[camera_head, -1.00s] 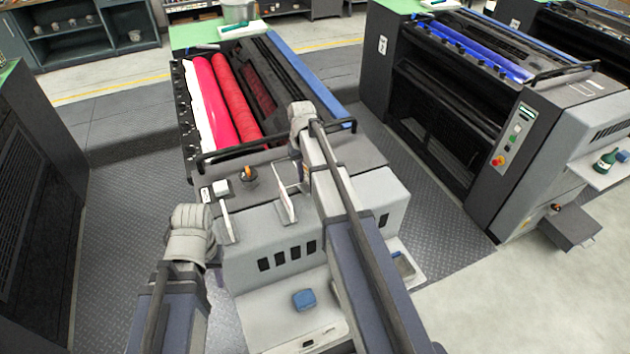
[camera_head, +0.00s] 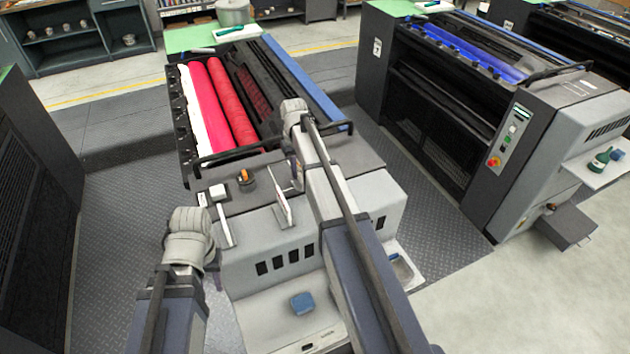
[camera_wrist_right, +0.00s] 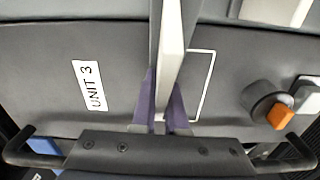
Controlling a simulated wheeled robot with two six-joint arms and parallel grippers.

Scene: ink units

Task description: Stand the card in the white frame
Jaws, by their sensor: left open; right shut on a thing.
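The white card (camera_head: 283,209) stands roughly upright on edge in the head view, above the dark top of the grey machine. My right gripper (camera_wrist_right: 166,122) is shut on it, with purple fingers at both sides; the card (camera_wrist_right: 171,52) shows nearly edge-on in the wrist view. The white frame (camera_wrist_right: 206,87) is a thin outline on the dark surface, just right of the card there. The card and fingers hide part of it. Whether the card touches the surface I cannot tell.
An orange-tipped knob (camera_head: 246,179) and a white switch block (camera_head: 218,192) sit near the frame. A white upright piece (camera_head: 225,229) stands at the left. A "UNIT 3" label (camera_wrist_right: 90,85) lies on the surface. A blue pad (camera_head: 302,303) rests on the lower ledge.

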